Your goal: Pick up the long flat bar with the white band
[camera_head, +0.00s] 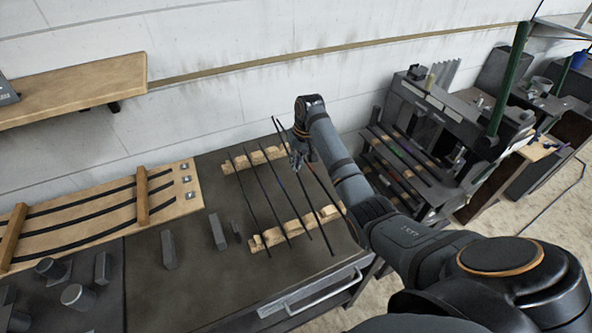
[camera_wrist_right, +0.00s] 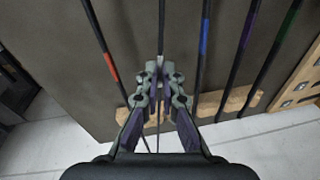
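The long flat bar with the white band (camera_wrist_right: 162,25) is dark and thin, and runs between the fingertips of my right gripper (camera_wrist_right: 160,78) in the right wrist view. The pale band shows near the fingertips. The fingers are close together on either side of the bar and look shut on it. In the head view my right gripper (camera_head: 300,152) is over the right part of the bars, and the fingers are hard to make out. I cannot tell whether the bar is clear of its supports. My left gripper is not in view.
Neighbouring bars with a red band (camera_wrist_right: 110,65) and a blue band (camera_wrist_right: 204,40) lie close on each side; purple and green ones lie beyond. Notched wooden supports (camera_head: 270,238) carry them on the dark bench (camera_head: 190,290). Dark blocks (camera_head: 217,232) stand left. A rack (camera_head: 405,165) stands right.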

